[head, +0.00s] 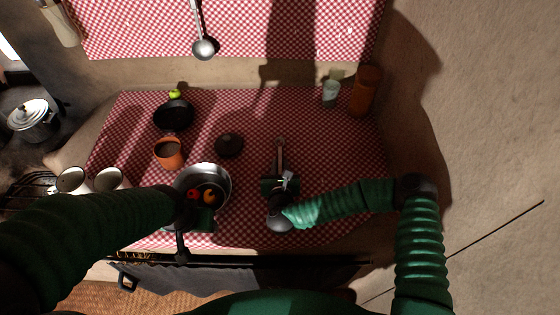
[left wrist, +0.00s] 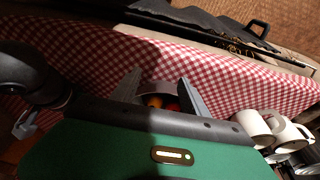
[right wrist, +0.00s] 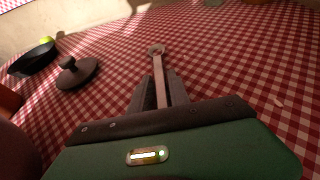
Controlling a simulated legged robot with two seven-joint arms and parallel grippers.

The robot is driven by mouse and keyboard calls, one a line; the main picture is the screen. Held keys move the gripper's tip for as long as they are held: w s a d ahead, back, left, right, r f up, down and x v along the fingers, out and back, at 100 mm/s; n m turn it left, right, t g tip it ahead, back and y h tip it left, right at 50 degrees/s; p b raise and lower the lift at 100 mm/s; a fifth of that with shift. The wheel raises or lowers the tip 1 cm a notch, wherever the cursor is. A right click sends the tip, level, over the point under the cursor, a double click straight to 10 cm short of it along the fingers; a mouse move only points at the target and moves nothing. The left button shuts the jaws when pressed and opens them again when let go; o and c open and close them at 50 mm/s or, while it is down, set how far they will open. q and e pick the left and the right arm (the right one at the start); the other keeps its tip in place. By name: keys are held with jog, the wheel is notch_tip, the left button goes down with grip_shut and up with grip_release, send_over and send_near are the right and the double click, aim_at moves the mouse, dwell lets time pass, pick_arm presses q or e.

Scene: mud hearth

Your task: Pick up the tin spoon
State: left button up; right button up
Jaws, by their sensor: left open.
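The tin spoon (head: 281,150) shows a long pinkish-brown handle pointing away from me on the checked cloth. In the right wrist view the spoon (right wrist: 158,62) has a small rounded far end, and its shaft runs back between my right fingers. My right gripper (head: 283,178) is shut on this shaft, a finger close against each side (right wrist: 162,88). I cannot tell whether the spoon touches the cloth. My left gripper (left wrist: 160,88) is open, above a steel pan (head: 224,178) with red and orange food in it. My left arm hides part of the pan.
A dark lid (head: 229,145) lies left of the spoon. An orange pot (head: 168,153), a black pan (head: 173,115) and white mugs (head: 73,180) stand further left. A glass (head: 330,93) and a brown jar (head: 365,90) stand back right. A ladle (head: 203,48) hangs behind.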

grip_shut()
dwell(1.1)
